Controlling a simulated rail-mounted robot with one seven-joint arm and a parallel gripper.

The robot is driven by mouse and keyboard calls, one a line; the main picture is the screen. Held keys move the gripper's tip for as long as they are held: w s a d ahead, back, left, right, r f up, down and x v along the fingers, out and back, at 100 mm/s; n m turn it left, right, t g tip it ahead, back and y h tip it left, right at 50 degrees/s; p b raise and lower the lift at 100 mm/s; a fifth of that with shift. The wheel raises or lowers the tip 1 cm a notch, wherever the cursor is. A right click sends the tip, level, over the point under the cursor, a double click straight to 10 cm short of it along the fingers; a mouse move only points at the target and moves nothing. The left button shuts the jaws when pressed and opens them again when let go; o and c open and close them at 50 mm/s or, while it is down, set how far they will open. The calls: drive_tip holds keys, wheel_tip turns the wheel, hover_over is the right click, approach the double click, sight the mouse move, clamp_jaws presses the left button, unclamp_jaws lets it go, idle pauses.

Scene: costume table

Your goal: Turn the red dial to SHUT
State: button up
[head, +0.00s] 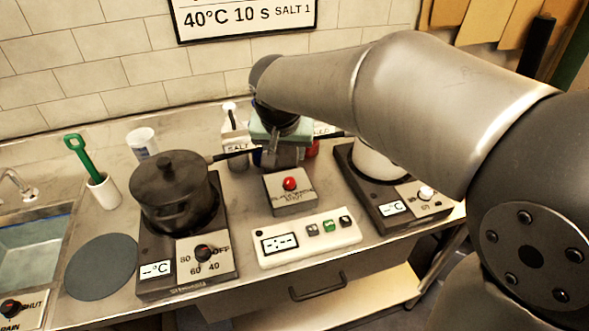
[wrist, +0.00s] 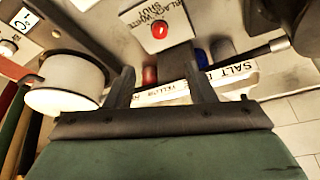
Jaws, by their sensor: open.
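A dial with a red mark (head: 11,306) sits on a small plate at the lower left corner, by the sink. The plate reads SHUT to its right and what looks like DRAIN below, partly cut off. A grey box with a round red knob (head: 290,184) stands at mid-table; its small label is hard to read, and the knob shows in the wrist view (wrist: 159,31). My gripper (head: 284,158) is open and empty, behind this box. Its two fingers (wrist: 158,76) are apart in the wrist view, with a red cap (wrist: 149,75) seen between them.
A black pot (head: 170,185) stands on the left hot plate (head: 155,290). A white pot (head: 375,162) is on the right hot plate (head: 410,222). A white switch panel (head: 308,238) lies in front. A salt bottle (head: 234,133) stands beside my gripper. A dark disc (head: 100,268) lies near the sink (head: 28,245).

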sight(289, 181)
drive_tip(key=p+x, duration=0.1)
drive_tip(key=x, duration=1.5)
drive_tip(key=shift+s+p, duration=0.15)
drive_tip(key=shift+p, duration=0.15)
drive_tip(key=c, duration=0.9)
